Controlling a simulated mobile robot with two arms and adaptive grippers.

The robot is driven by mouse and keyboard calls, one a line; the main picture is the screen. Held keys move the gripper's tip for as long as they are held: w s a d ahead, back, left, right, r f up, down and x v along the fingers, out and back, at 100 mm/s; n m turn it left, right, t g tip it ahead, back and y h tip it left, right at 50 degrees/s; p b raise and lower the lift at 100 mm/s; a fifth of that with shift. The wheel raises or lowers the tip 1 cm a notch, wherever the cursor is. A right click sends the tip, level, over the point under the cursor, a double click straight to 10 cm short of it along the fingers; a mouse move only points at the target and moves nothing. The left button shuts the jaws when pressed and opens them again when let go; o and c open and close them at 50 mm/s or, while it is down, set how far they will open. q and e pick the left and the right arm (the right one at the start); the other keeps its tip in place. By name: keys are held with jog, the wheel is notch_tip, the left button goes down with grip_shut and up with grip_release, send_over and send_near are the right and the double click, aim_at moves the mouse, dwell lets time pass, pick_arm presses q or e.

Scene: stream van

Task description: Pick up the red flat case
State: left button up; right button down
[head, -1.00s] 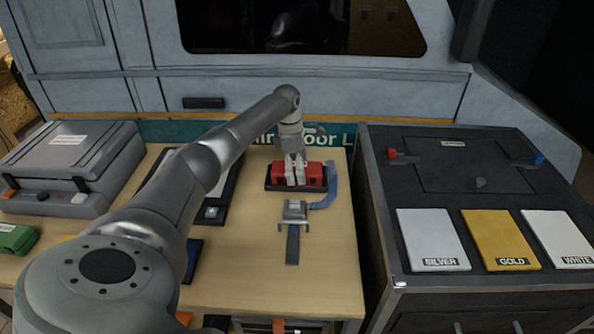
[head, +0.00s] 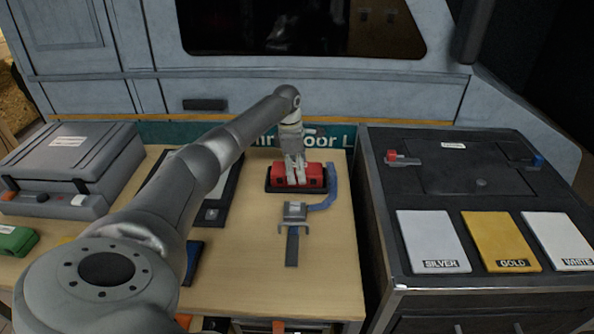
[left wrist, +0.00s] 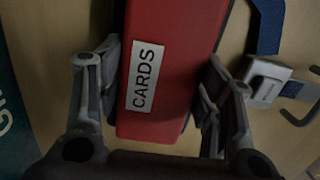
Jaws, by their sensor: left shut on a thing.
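The red flat case (head: 314,179) is near the back of the wooden table, with a black base or tray edge (head: 297,190) around its bottom. In the left wrist view the case (left wrist: 170,62) bears a white label reading CARDS. My left gripper (head: 296,177) comes down on it from above and is shut on it. In the left wrist view the fingers of the left gripper (left wrist: 160,95) stand on both sides of the case. Whether the case is clear of the table cannot be told. My right gripper is not in view.
A grey clamp-like device (head: 295,212) with a blue strap (head: 331,185) lies just in front of the case. A grey box (head: 68,165) stands at the left. A dark cabinet (head: 420,180) with SILVER, GOLD and WHITE panels stands at the right.

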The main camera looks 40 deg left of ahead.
pick_arm(q)
jog(key=shift+r, duration=0.45)
notch_tip(320, 180, up, 2)
jog(key=shift+r+b, duration=0.1)
jog(key=shift+b, duration=0.2)
jog(key=s+d+r+b, duration=0.2)
jog(key=s+d+r, duration=0.3)
jog(key=s+r, duration=0.4)
jog(key=s, duration=0.4)
jog(key=shift+r, duration=0.3)
